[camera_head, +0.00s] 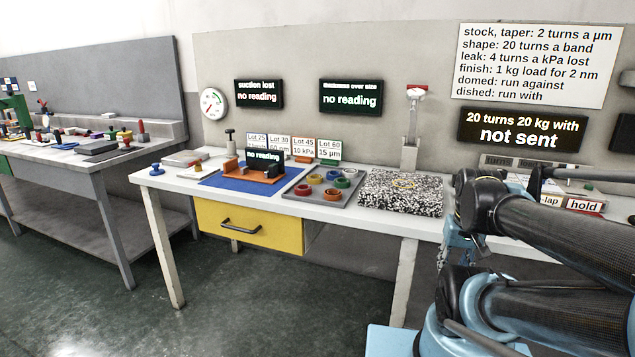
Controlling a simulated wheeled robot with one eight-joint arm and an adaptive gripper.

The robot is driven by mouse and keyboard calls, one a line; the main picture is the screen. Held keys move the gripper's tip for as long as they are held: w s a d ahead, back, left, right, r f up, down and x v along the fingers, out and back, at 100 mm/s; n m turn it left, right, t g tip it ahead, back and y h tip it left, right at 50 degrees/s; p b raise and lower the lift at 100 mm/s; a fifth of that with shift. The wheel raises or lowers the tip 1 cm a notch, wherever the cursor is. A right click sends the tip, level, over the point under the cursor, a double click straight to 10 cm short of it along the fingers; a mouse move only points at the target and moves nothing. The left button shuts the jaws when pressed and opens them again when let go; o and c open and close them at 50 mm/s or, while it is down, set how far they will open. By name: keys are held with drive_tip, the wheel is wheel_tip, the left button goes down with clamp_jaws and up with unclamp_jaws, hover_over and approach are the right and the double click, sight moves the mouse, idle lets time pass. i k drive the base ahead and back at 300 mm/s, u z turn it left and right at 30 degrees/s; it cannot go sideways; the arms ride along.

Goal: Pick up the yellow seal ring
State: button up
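The yellow seal ring (315,179) lies on a grey tray (356,193) on the workbench, at the upper left of a small group of rings. Near it in the tray are a red ring (304,190), a blue ring (334,175), a green ring (342,183) and an orange ring (332,195). My arm fills the lower right of the view, right of the tray and apart from it. I cannot make out my gripper's fingers.
A speckled stone plate (400,205) stands right of the tray, with a faint yellowish outline on top. A blue mat (225,183) with an orange fixture (262,174) lies left. An upright post (410,150) stands behind the plate. A yellow drawer (270,232) hangs below.

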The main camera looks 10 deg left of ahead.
sight(311, 179)
drive_tip(key=k, duration=1.1)
drive_tip(key=u, duration=0.35)
drive_tip(key=i, duration=0.95)
drive_tip(key=u, duration=0.05)
